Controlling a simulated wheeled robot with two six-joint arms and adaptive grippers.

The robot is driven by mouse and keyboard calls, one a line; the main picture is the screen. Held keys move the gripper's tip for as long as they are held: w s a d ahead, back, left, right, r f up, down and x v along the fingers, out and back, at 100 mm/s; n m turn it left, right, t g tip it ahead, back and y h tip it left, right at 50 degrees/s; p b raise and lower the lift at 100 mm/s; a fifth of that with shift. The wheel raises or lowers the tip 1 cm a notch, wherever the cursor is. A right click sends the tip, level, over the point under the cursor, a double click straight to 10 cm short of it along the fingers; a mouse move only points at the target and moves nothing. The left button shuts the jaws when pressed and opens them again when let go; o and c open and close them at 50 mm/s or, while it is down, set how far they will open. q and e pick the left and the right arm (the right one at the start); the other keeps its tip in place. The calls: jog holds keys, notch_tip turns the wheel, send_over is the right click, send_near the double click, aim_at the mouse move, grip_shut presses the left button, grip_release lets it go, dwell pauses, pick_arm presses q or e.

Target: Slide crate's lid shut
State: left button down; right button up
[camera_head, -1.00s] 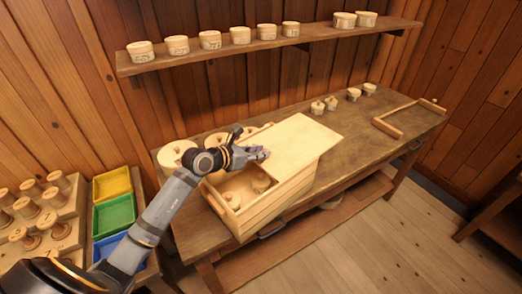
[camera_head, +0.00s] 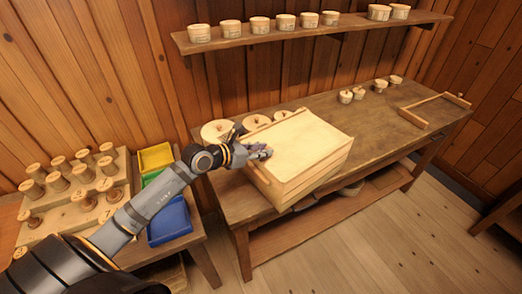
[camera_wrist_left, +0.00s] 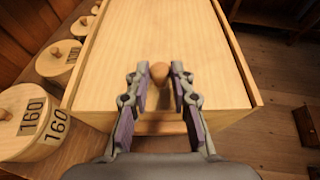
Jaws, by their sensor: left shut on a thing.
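The wooden crate (camera_head: 306,184) stands on the workbench. Its pale flat lid (camera_head: 305,140) lies over the top, and no spools inside show now. The lid also fills the middle of the left wrist view (camera_wrist_left: 165,35), reaching close to the crate's near end wall. My left gripper (camera_head: 262,152) is at the lid's left end. In the left wrist view its fingers (camera_wrist_left: 160,90) stand on both sides of a small round wooden knob (camera_wrist_left: 159,71) on the lid, shut on it. The right gripper is not in view.
Round lidded boxes (camera_wrist_left: 30,122) stand close beside the crate, along the wall. A shelf (camera_head: 310,34) with several small pots hangs above. A wooden frame (camera_head: 432,108) lies at the bench's right. Spools on a rack (camera_head: 75,205) and coloured trays (camera_head: 169,221) are at left.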

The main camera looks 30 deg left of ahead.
pick_arm(q)
jog(key=c, duration=1.1)
grip_release()
jog(key=shift+c, duration=0.2)
notch_tip(320, 180, up, 10)
